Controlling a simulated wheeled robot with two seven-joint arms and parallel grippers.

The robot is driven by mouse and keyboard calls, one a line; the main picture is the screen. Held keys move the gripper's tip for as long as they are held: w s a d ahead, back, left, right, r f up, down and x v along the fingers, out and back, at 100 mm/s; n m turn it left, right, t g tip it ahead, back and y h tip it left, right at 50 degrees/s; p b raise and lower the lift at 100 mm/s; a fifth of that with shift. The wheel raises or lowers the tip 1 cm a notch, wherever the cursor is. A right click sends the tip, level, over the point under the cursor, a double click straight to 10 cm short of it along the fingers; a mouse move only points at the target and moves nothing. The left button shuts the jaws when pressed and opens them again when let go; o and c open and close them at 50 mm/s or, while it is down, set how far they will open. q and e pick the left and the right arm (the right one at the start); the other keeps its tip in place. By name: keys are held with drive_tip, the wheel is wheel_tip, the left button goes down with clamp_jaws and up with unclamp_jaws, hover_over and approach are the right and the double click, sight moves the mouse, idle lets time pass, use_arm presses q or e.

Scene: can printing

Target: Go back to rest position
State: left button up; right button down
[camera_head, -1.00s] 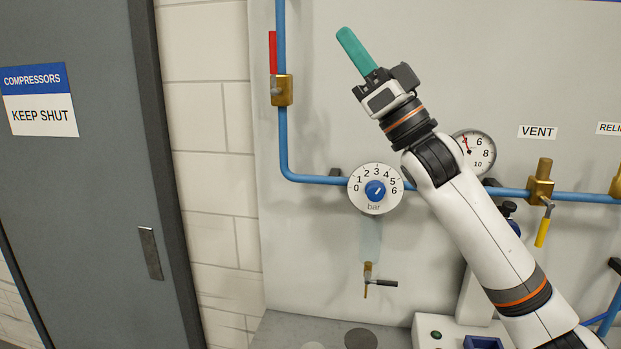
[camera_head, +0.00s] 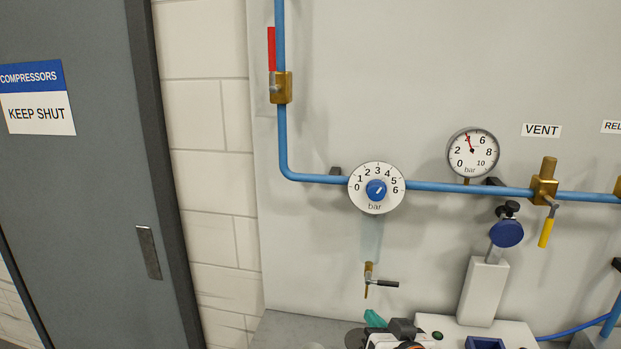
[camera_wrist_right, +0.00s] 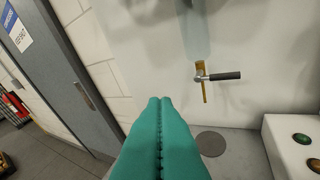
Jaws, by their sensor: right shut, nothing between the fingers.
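My right gripper (camera_head: 374,319) is low at the bottom edge of the head view, with only its teal fingers and part of its dark body showing. Its teal fingers (camera_wrist_right: 159,135) lie together in the right wrist view, shut with nothing between them. They are below and apart from the small brass tap (camera_head: 367,281) with a dark handle. The tap also shows in the right wrist view (camera_wrist_right: 204,80). The rest of my right arm is mostly out of the picture. My left gripper is in neither view.
A pale wall panel carries a blue pipe (camera_head: 450,187), a regulator dial (camera_head: 376,188), a round gauge (camera_head: 472,153), a red-handled valve (camera_head: 281,88) and a yellow-handled vent valve (camera_head: 543,190). A white stand (camera_head: 483,291) is at lower right. A grey door (camera_head: 85,190) is at left.

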drive_tip(key=s+d+f+n+g+h, duration=0.1)
drive_tip(key=s+d+f+g, duration=0.25)
drive_tip(key=s+f, duration=0.5)
drive_tip(key=s+d+f+g+h, duration=0.2)
drive_tip(key=s+f+g, duration=0.25)
drive_tip(key=s, duration=0.75)
drive_tip(key=s+d+f+n+g+h, duration=0.1)
drive_tip(key=s+d+f+g, duration=0.25)
drive_tip(key=s+f, duration=0.55)
wheel_tip(320, 180, down, 28)
drive_tip(key=s+g+b, duration=0.1)
drive_tip(key=s+b, duration=0.1)
drive_tip(key=b, duration=0.4)
drive_tip(key=s+d+f+b, duration=0.1)
drive_tip(key=s+f+b, duration=0.1)
drive_tip(key=s+f, duration=0.6)
drive_tip(key=s+d+f+g+b, duration=0.1)
drive_tip(key=s+f+b, duration=0.1)
drive_tip(key=s+f, duration=0.6)
wheel_tip(320, 180, down, 7)
drive_tip(key=shift+s+d+r+h+b, duration=0.2)
drive_tip(key=shift+s+d+h+b, duration=0.1)
drive_tip(key=shift+s+b, duration=0.05)
drive_tip(key=shift+g, duration=0.25)
